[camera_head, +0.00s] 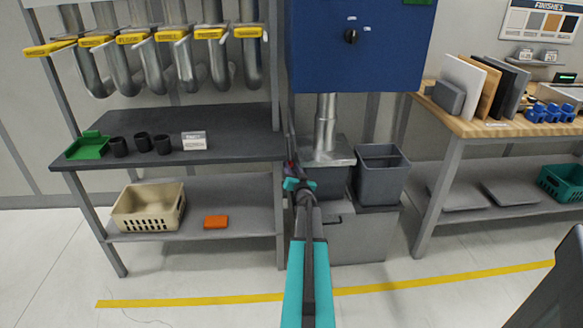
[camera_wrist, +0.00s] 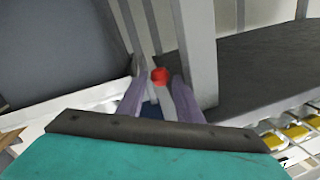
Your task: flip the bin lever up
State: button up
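The bin lever shows in the wrist view as a red knob (camera_wrist: 159,76) on a pale shaft. My gripper (camera_wrist: 157,84) has its two purple-grey fingers apart, one on each side of the knob and shaft. I see no clear contact between fingers and lever. In the head view my gripper (camera_head: 290,168) is at the left side of the grey bin (camera_head: 325,184) under the metal pipe. My arm hides part of that side, and the lever is too small there to tell its angle.
A shelf rack (camera_head: 235,138) stands close on the left, its post beside my gripper. An open grey bin (camera_head: 382,180) is to the right. The blue cabinet (camera_head: 360,50) hangs above. A wooden workbench (camera_head: 500,122) is at the right. The floor in front is clear.

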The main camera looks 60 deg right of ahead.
jog(key=shift+w+d, duration=0.4)
jog(key=shift+w, duration=0.05)
grip_shut()
jog(key=shift+r, duration=0.1)
